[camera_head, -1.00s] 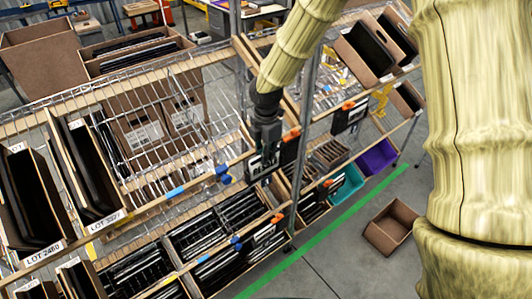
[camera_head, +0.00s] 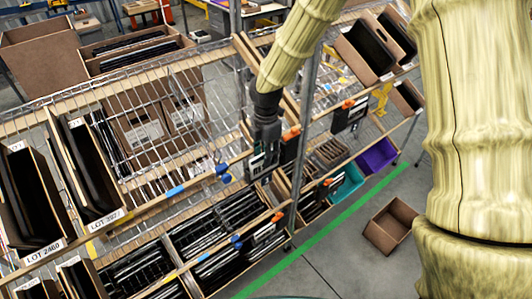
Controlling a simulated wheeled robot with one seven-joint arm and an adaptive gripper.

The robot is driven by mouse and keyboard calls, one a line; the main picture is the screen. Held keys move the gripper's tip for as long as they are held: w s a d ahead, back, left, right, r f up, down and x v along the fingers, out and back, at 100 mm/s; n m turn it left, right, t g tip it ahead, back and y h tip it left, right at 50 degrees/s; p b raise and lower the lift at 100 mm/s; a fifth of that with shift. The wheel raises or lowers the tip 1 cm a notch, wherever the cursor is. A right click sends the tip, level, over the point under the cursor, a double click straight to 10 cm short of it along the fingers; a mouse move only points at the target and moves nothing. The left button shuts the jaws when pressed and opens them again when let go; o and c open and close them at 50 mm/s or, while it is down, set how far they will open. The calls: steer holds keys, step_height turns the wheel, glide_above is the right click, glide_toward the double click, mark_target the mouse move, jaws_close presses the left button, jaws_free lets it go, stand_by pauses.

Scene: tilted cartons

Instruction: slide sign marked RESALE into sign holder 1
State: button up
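My gripper (camera_head: 264,134) points down at the front of the wire shelf, at the end of my yellow-sleeved arm. A small dark sign (camera_head: 261,162) with pale marks is at its fingertips, and the gripper appears shut on it. The lettering is too small to read. Just right of it, a black holder (camera_head: 289,149) with an orange top hangs on the shelf's front rail. Another black holder (camera_head: 349,115) with an orange clip hangs farther right. I cannot read which holder is number 1. The fingertips are partly lost against the dark sign.
The metal shelf post (camera_head: 305,130) stands close right of the gripper. Tilted cartons with dark contents fill the left, one labelled LOT 2460 (camera_head: 44,252). Blue clips (camera_head: 223,172) sit on the rail to the left. An empty brown box (camera_head: 390,225) lies on the floor.

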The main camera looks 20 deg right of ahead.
steer(key=shift+r, duration=0.1)
step_height(320, 180, up, 12)
stand_by(0.7)
stand_by(0.3)
